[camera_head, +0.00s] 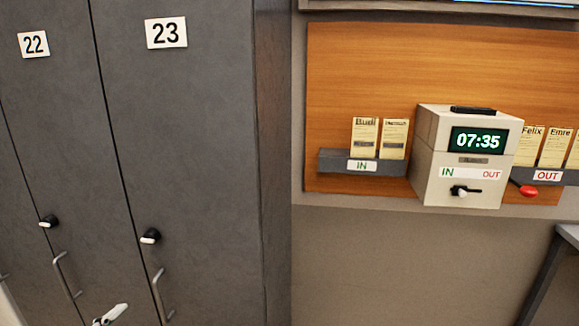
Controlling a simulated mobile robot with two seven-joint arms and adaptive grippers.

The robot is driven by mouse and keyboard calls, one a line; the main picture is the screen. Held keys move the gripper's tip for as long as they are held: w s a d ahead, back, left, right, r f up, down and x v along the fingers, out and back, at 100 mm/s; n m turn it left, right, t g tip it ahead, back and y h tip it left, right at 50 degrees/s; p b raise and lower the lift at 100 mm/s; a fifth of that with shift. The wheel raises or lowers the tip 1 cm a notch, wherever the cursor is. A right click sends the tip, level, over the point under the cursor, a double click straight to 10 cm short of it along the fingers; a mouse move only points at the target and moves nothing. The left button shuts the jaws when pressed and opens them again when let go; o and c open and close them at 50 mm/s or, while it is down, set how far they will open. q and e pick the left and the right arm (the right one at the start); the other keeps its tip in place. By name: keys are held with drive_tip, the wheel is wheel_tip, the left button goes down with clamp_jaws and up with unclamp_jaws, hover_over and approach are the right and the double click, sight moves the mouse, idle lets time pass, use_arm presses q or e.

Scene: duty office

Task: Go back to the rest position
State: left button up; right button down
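No complete gripper shows in the head view. A small white piece with dark parts (110,314) pokes up at the bottom edge on the left, in front of the grey lockers. It may be the tip of my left gripper, but too little shows to be sure, or to tell if it is open or holds anything. A pale edge in the bottom left corner may be part of my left arm. My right gripper and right arm are not in view.
Grey lockers 22 (33,44) and 23 (166,32) have knobs and bar handles. A time clock (468,163) reading 07:35 stands between the IN rack (335,162) and OUT rack (560,177), both holding cards. A table edge (567,233) is at right.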

use_arm(q)
drive_tip(key=s+d+f+n+g, duration=0.2)
drive_tip(key=s+d+f+n, duration=0.1)
drive_tip(key=f, duration=0.6)
drive_tip(key=s+d+f+n+g, duration=0.1)
drive_tip(key=s+d+f+n, duration=0.2)
drive_tip(key=f, duration=0.5)
drive_tip(key=s+d+f+n+g+h, duration=0.2)
drive_tip(key=s+d+f+n, duration=0.2)
drive_tip(key=d+f, duration=0.6)
drive_tip(key=shift+s+d, duration=0.75)
drive_tip(key=shift+d, duration=0.25)
